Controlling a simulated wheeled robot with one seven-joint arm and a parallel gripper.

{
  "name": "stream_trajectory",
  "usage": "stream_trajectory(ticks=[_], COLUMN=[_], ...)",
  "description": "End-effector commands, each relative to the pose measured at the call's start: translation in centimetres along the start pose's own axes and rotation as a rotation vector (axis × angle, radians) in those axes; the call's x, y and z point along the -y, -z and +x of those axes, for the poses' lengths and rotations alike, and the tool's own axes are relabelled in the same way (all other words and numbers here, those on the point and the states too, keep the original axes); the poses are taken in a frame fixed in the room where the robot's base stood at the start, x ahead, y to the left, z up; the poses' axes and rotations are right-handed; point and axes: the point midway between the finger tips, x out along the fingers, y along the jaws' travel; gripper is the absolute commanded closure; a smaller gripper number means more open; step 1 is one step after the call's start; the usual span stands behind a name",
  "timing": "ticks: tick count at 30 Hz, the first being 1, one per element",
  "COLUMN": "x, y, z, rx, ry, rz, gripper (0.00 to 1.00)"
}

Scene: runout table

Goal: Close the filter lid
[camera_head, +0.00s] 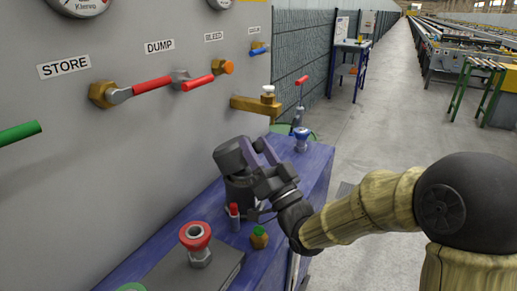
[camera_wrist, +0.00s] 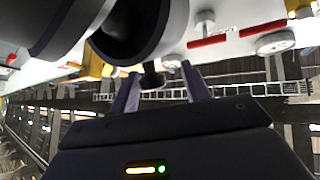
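The filter is a dark grey cylinder (camera_head: 239,191) standing on the blue bench. Its lid (camera_head: 232,155) is tilted up at the top, not flat on the body. My gripper (camera_head: 256,147) is at the right side of the lid, with its fingers pointing up beside it. In the wrist view a dark hollow round part, apparently the lid (camera_wrist: 172,33), fills the top. A small dark tab (camera_wrist: 152,76) hangs from it between the two spread fingers (camera_wrist: 161,80). I see gaps beside the tab, so the gripper looks open. The hinge is hidden.
The blue bench (camera_head: 305,165) holds a red-topped valve (camera_head: 196,238), a red-capped piece (camera_head: 234,216) and a green-and-yellow knob (camera_head: 259,237) close to my gripper. The grey panel (camera_head: 120,120) with lever valves rises on the left. A brass pipe (camera_head: 254,105) juts out behind.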

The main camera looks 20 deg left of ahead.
Motion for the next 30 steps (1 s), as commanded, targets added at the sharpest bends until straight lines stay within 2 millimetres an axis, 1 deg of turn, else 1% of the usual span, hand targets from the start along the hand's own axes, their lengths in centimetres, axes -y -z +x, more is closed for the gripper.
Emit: stream_trajectory(ticks=[7,11,14,17,29,30], x=[-0.1,-0.1,0.0,0.5,2.3,2.2], y=[0.1,0.1,0.2,1.2,5.3,5.1], z=[0.0,-0.5,-1.6,-2.8,-9.4,-9.8], rx=[-0.003,-0.002,0.000,-0.002,-0.002,-0.004], ry=[-0.001,-0.002,-0.002,0.000,-0.004,0.001], rz=[-0.002,-0.002,-0.001,-0.004,-0.005,-0.006], gripper=[0.54,0.54,0.54,0.54,0.54,0.54])
